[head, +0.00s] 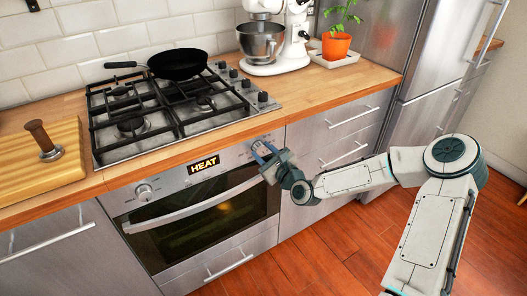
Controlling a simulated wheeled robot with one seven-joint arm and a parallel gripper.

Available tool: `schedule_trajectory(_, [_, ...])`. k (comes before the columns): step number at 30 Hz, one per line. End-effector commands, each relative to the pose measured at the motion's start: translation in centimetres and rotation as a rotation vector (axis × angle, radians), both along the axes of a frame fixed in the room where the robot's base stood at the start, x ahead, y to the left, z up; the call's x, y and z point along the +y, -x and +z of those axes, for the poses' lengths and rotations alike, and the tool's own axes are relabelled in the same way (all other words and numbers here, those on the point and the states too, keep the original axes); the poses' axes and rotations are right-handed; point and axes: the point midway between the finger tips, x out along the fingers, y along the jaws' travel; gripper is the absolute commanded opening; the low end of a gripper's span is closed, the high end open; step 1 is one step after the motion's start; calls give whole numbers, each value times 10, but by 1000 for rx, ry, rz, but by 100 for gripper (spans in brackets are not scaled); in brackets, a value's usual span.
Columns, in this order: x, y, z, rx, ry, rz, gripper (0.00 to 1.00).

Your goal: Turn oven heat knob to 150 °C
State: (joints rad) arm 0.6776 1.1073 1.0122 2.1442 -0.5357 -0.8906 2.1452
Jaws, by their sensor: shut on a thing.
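The oven (205,219) is set in the steel fronts below the hob, with a dark glass door and a long handle. Its display (204,164) reads "HEAT" in lit letters. One oven knob (145,191) shows at the left of the control panel. My gripper (262,151) is at the right end of the panel, shut on the knob there, which its fingers and wrist mostly hide. I cannot read that knob's setting or any temperature marks.
A black pan (178,64) sits on the gas hob (135,122). A stand mixer (262,40) and a potted plant (336,46) stand to the right. A wooden board (30,172) lies at the left. The oven handle (195,205) juts out below the panel.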

Motion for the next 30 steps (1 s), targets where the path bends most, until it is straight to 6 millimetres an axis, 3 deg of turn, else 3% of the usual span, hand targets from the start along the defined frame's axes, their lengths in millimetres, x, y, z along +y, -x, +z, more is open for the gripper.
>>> schedule_trajectory(17, [1, 1, 1, 19, -31, 3, 14])
schedule_trajectory(18, [1, 1, 1, 19, -31, 3, 40])
schedule_trajectory(20, [1, 1, 1, 20, -30, 3, 57])
schedule_trajectory(30, [-2, 1, 0, 20, -30, -1, 59])
